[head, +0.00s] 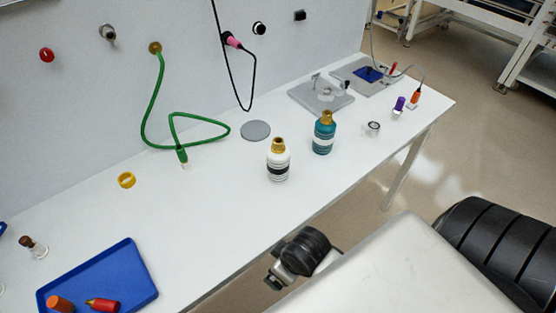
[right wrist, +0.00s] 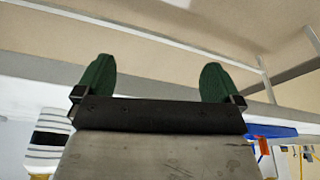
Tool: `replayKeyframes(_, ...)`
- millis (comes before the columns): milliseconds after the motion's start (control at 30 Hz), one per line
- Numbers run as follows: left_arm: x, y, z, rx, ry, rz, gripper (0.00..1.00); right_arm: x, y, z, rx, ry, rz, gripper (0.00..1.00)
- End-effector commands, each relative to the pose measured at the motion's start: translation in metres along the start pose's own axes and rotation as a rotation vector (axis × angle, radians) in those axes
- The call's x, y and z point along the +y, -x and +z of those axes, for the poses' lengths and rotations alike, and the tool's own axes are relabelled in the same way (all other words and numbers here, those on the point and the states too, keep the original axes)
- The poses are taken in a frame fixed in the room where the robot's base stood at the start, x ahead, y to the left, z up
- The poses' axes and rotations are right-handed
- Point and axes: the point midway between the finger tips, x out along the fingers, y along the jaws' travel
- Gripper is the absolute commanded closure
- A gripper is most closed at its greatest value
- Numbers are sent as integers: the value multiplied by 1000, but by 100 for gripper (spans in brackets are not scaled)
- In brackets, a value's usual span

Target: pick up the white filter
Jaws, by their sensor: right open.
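The white filter (head: 278,161), a white bottle-shaped cylinder with dark bands and a gold neck, stands upright near the bench's front edge. It also shows in the right wrist view (right wrist: 48,140) at the lower left, partly cut off by the frame and my gripper body. My right gripper (right wrist: 157,82) has two green fingertips spread wide with nothing between them. It is apart from the filter. In the head view part of my right arm shows in front of the bench, but its fingertips cannot be made out. My left gripper is not in view.
A teal bottle-shaped filter (head: 324,133) stands close right of the white one. A grey disc (head: 255,131) lies behind. A green hose (head: 150,110) hangs onto the bench at left. A blue tray (head: 140,262) holds small parts. Bench room left of the white filter is clear.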

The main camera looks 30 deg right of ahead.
Motion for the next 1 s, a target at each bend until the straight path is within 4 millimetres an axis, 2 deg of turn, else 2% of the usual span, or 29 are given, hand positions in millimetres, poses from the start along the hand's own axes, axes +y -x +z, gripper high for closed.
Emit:
replayKeyframes(67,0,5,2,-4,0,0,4,-2,29,-20,29,72,-16,3)
replayKeyframes(133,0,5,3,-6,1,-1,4,-5,39,-35,38,159,-40,3)
replayKeyframes(367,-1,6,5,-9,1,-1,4,-6,44,-74,42,419,-96,3)
replayKeyframes(567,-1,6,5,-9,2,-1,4,8,44,-112,16,674,-124,3)
replayKeyframes(667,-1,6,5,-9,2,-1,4,26,48,-136,-18,829,-130,3)
replayKeyframes(767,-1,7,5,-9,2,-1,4,59,61,-165,-79,998,-132,3)
replayKeyframes(900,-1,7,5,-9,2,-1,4,117,94,-200,-175,1173,-145,3)
replayKeyframes(1000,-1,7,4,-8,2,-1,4,154,122,-216,-220,1240,-164,3)
